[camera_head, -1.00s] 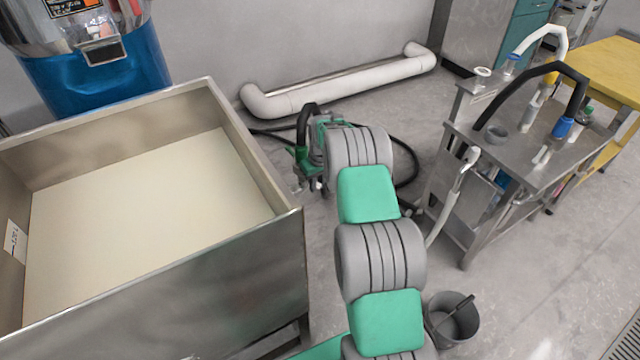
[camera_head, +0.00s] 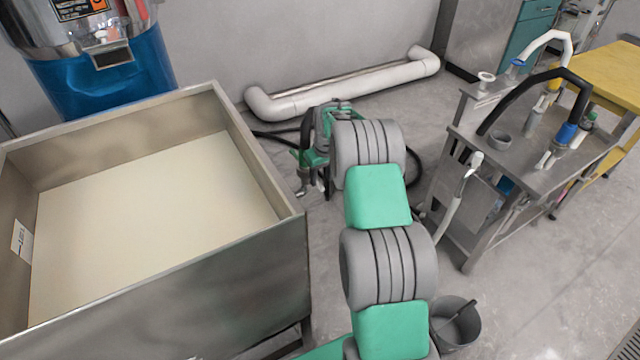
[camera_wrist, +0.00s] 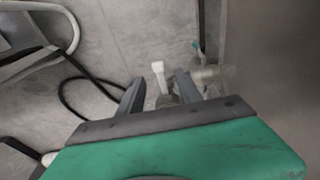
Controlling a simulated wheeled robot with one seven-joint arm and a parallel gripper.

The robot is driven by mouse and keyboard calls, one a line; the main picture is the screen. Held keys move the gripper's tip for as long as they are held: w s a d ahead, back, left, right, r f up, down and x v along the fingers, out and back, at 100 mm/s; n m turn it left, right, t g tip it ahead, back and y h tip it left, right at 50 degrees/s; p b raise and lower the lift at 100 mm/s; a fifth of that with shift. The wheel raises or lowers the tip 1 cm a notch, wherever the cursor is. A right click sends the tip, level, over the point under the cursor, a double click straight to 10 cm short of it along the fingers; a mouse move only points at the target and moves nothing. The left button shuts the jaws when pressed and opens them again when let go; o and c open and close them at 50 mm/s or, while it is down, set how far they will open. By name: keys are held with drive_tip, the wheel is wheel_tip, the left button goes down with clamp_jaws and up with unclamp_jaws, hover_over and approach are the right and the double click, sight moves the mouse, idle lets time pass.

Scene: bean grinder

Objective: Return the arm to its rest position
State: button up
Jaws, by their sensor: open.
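My arm shows in the head view as grey and green links running up from the bottom edge. Its end bends down beyond the links, between the metal tub and the metal cart. My gripper (camera_head: 312,190) is partly hidden there behind my own arm. In the wrist view my gripper (camera_wrist: 158,92) has its two dark fingers apart, with nothing held between them. A pale, blurred fitting (camera_wrist: 160,75) shows beyond the fingertips; I cannot tell how far off it is.
The metal tub (camera_head: 200,285) stands close on the left, with a blue container (camera_head: 105,80) behind it. The metal cart (camera_head: 505,165) with hoses stands right. A grey bucket (camera_head: 468,325) is by my arm. A pipe (camera_head: 345,88) runs along the wall. Black cable (camera_wrist: 75,90) lies on the floor.

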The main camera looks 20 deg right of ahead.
drive_tip(key=shift+s+r, duration=0.15)
drive_tip(key=shift+r, duration=0.7)
